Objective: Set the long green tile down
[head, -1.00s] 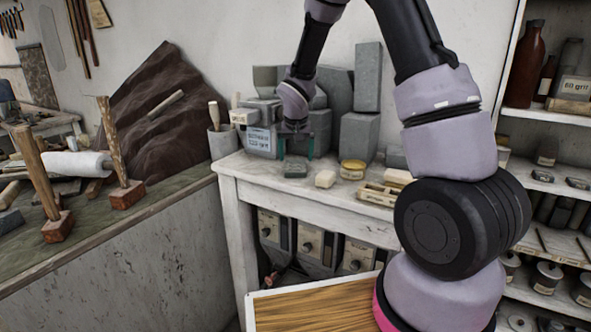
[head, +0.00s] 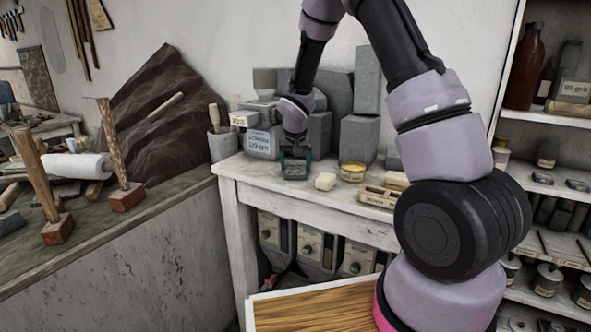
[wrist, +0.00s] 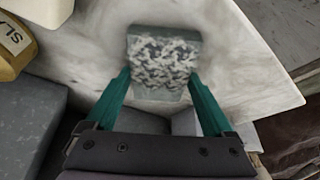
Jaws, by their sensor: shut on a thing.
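The long green tile (head: 295,171) is a small grey-green block near the front edge of the white worktable (head: 238,170). In the wrist view the tile (wrist: 160,62) shows a speckled grey-and-white face. My gripper (head: 295,163) is over it, pointing down, with its green fingers on either side of the tile. In the wrist view my gripper (wrist: 160,77) is shut on the tile's near part. The tile is at about table height; I cannot tell whether its underside touches the top.
A cream block (head: 325,181) and a yellow tin (head: 353,171) stand just right of the tile. A wooden tray (head: 378,196) lies farther right. Grey blocks (head: 358,140) and a labelled container (head: 262,142) stand behind. Some bare tabletop lies to the left.

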